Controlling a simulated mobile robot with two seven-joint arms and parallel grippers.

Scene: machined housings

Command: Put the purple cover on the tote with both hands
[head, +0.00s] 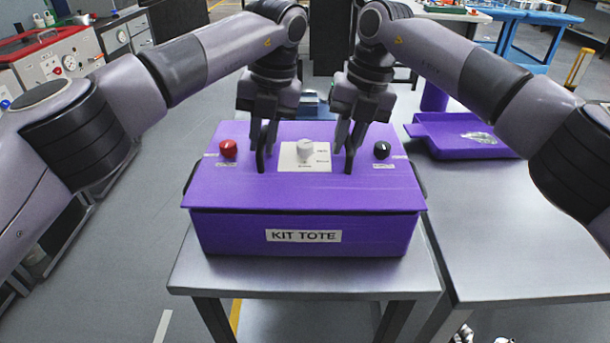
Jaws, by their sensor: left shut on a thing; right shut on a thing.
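The purple cover (300,190) lies level over the top of the purple tote (220,233), labelled KIT TOTE at its front. Its front edge runs along the tote's upper rim and overhangs slightly; no clear gap shows. The cover carries a red knob (228,149), a white knob (305,149) on a pale plate and a black knob (382,149). My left gripper (262,150) is shut on the cover at a black upright piece left of the white knob. My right gripper (349,150) is shut on it at a matching piece on the right. The tote's inside is hidden.
The tote stands on a small grey table (300,276). A grey bench (510,225) adjoins at the right, bearing a purple tray (440,132) with a clear item in it. The bench's front part is clear. A red-and-white machine (60,65) stands far left.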

